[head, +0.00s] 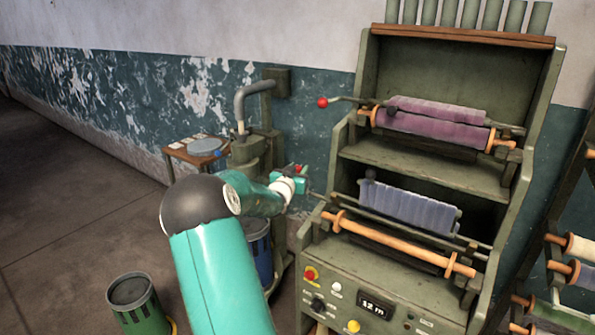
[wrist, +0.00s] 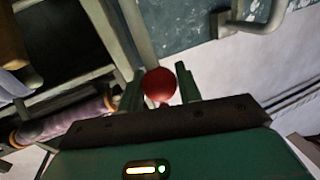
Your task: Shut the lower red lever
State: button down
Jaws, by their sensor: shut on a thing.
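My gripper (head: 297,178) is at the left side of the green machine, at the height of its lower roller. In the wrist view, its two green fingers (wrist: 160,80) are shut on the round red knob of the lower lever (wrist: 159,86). In the head view, only a small red bit of this knob (head: 298,167) shows by the fingers, and most of the lever is hidden. The upper red lever (head: 323,103) sticks out to the left above, apart from my gripper.
The machine's lower bay holds a blue-grey cloth roll (head: 410,208) and an orange bare roller (head: 395,243). A purple roll (head: 430,125) lies in the upper bay. A pump-like device (head: 246,150) and a blue bin (head: 262,255) stand close behind my arm.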

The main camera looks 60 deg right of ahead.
jog(key=shift+a, duration=0.1)
jog(key=shift+w+a+f+t+h, duration=0.1)
jog(key=shift+a+f+t+h, duration=0.2)
jog(key=shift+a+f+h, duration=0.15)
jog(key=a+f+n+t+h, duration=0.1)
jog(key=a+f+h, duration=0.4)
jog(key=f, duration=0.5)
jog(key=shift+w+a+f+n, duration=0.2)
jog(key=shift+w+a+n, duration=0.25)
jog(key=shift+a+n, duration=0.25)
jog(key=c, duration=1)
grip_release()
jog(key=shift+d+f, duration=0.1)
